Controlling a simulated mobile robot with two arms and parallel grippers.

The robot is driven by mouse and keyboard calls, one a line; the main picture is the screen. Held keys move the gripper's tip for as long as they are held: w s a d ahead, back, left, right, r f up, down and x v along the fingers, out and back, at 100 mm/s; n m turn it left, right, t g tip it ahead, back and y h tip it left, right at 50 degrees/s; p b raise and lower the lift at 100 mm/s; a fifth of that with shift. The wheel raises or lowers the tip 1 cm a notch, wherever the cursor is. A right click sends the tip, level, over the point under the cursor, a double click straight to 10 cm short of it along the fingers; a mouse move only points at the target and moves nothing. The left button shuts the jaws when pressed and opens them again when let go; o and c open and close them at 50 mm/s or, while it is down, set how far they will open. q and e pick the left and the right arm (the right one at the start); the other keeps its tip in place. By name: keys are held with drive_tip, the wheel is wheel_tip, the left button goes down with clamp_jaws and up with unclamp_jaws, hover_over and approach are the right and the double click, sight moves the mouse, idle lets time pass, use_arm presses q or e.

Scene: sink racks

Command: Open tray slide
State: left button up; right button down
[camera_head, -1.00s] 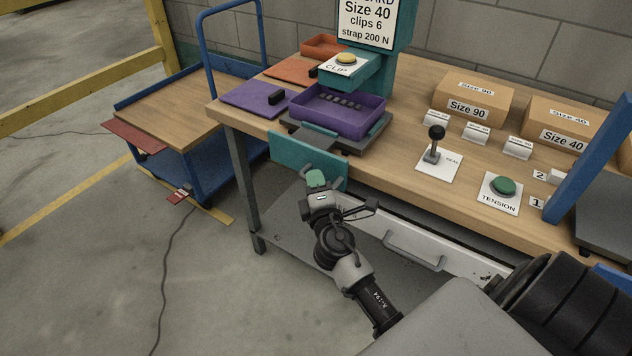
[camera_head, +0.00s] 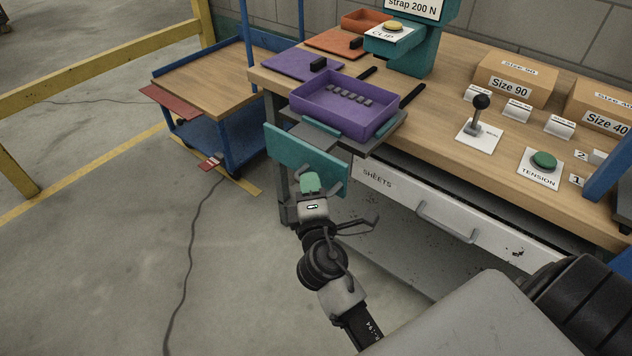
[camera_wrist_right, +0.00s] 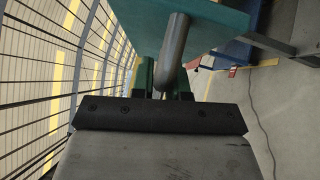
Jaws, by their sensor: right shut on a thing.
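The tray slide is pulled out past the bench's front edge, with its teal front plate (camera_head: 300,155) hanging over the floor. A purple tray (camera_head: 335,120) holding several small dark clips sits on the slide, in front of the teal press. My right gripper (camera_head: 309,182) is at the front plate. In the right wrist view, a grey handle bar (camera_wrist_right: 174,55) on the teal plate (camera_wrist_right: 215,18) runs between its green-padded fingers (camera_wrist_right: 160,82), which are shut on it. The bar's far end is hidden. My left gripper is not in view.
Two dark rails (camera_head: 411,95) lie bare behind the tray. A white drawer (camera_head: 440,222) marked SHEETS is right of the slide. A lever (camera_head: 479,115) and a green TENSION button (camera_head: 543,160) stand on the bench. A blue cart (camera_head: 215,100) is at left. The floor before the slide is clear.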

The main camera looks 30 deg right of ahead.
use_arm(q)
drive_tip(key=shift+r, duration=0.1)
use_arm(e)
drive_tip(key=c, duration=1.1)
unclamp_jaws()
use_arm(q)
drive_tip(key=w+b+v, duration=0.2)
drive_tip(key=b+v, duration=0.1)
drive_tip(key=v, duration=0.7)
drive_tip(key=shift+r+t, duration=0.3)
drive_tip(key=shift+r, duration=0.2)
use_arm(e)
drive_tip(key=v, duration=1)
drive_tip(key=shift+s+a+f, duration=0.15)
drive_tip(key=shift+s, duration=0.2)
